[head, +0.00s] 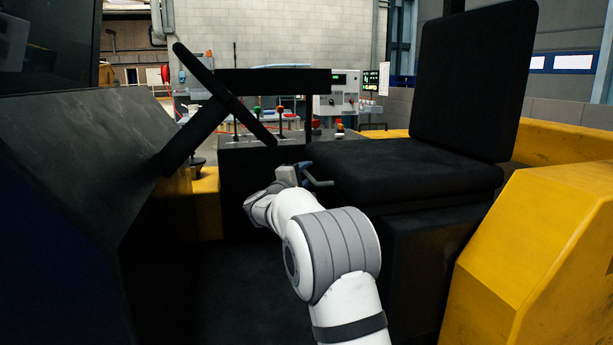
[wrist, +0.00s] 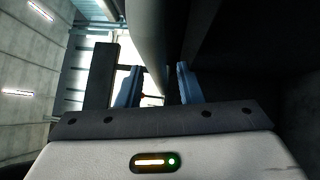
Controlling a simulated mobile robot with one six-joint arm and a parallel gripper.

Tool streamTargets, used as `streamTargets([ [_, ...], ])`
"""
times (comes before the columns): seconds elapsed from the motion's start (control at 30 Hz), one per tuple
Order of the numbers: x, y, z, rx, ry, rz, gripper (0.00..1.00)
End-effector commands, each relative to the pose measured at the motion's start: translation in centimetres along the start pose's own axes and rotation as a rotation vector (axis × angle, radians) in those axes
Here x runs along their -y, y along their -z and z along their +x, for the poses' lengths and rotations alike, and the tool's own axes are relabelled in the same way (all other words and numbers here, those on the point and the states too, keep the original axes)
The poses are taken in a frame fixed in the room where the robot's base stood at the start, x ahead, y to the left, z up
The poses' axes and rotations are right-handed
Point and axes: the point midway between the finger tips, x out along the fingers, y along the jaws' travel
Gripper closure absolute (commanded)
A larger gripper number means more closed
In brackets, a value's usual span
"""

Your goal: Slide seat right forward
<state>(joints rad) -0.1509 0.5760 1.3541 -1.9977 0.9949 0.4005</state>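The black seat (head: 405,168) is at the right of the head view, with its upright backrest (head: 475,80) behind the cushion. A thin grey bar (head: 319,183) sticks out at the cushion's front left edge. My gripper (head: 303,174) is beside this edge, close to the bar. In the wrist view my gripper's two blue fingers (wrist: 158,86) stand apart. A smooth grey bar (wrist: 146,38) runs down from the top between them, with a gap on the right finger's side. I cannot tell whether it touches the left finger.
A black steering wheel (head: 222,95) stands at the left above a dark console (head: 85,150). Levers with coloured knobs (head: 280,112) rise from a box behind my gripper. A yellow body panel (head: 545,255) bounds the right side. The dark floor between console and seat is clear.

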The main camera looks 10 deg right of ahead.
Motion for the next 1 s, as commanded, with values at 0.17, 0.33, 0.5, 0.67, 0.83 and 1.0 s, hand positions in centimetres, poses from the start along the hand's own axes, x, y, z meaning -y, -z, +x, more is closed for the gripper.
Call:
streamTargets([
  [0.17, 0.0, -0.2, 0.1, 0.003, 0.0, 0.0, 0.66],
  [0.33, 0.0, -0.1, -0.7, 0.002, 0.001, 0.0, 0.66],
  [0.5, -0.1, -0.1, -3.5, 0.001, 0.0, -0.001, 0.66],
  [0.67, 0.0, -0.1, -6.1, 0.001, 0.001, -0.001, 0.66],
  [0.83, 0.0, -0.1, -7.5, 0.002, 0.001, 0.0, 0.66],
  [1.0, 0.1, -0.1, -7.7, 0.003, 0.0, 0.0, 0.66],
])
